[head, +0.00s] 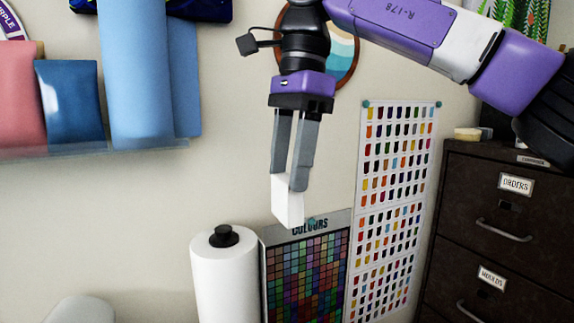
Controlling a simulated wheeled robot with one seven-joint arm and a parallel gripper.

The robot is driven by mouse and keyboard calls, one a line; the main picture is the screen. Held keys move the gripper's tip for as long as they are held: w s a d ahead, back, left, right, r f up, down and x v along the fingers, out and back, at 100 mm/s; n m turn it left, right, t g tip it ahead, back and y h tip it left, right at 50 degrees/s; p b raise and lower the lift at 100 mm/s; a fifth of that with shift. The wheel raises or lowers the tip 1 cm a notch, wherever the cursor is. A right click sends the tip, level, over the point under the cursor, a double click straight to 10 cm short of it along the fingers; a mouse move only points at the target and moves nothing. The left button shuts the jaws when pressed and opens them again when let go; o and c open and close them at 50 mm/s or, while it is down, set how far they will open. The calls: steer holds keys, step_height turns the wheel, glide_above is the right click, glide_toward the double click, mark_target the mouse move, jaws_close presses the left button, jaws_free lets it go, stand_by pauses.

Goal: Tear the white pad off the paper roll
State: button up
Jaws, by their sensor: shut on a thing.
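The white paper roll (225,281) stands upright at the lower middle of the head view, with a black knob (224,236) on its top. Its lower end is cut off by the frame. My gripper (291,184) points down, above and to the right of the roll. It is shut on a small white pad (288,206), which hangs below the fingertips. The pad appears apart from the roll, with a gap of wall between them.
A colour chart (306,275) is right of the roll, and a taller swatch poster (394,190) hangs beside it. A dark drawer cabinet (497,225) stands at the right. A shelf (130,147) with pink and blue items is at upper left.

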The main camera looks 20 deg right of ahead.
stand_by(0.4)
step_height(320, 180, up, 4)
steer(key=p, duration=0.5)
steer(key=shift+r, duration=0.1)
